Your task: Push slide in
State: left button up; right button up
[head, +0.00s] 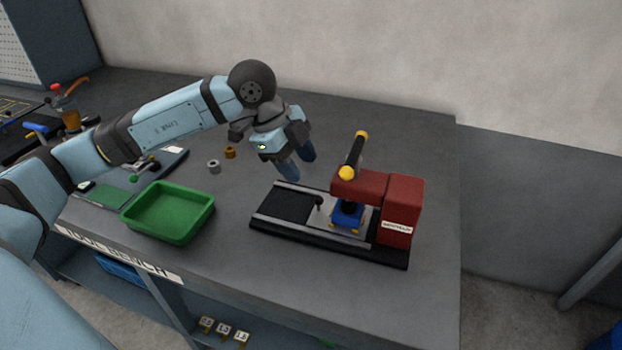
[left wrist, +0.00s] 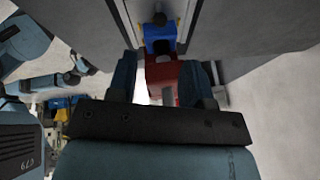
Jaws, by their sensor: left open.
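The slide (head: 312,217) is a grey plate with a small black knob, lying in the black rail base (head: 262,226). A blue block (head: 347,215) with yellow parts sits on it, under the arm of a red press (head: 402,197). In the left wrist view the knob (left wrist: 159,18), blue block (left wrist: 158,40) and red press (left wrist: 162,78) line up between my fingers. My left gripper (head: 299,163) is open and empty, above and behind the rail base, apart from the slide. Part of what looks like my right arm shows in the left wrist view, its gripper unclear.
A black press handle (head: 354,156) with yellow ends rises above the press. A green tray (head: 168,214) stands left of the rail base. A grey ring (head: 213,167) and a copper ring (head: 230,153) lie behind it. The bench is clear right of the press.

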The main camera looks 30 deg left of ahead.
pick_arm(q)
jog(key=v, duration=0.5)
dwell(0.5)
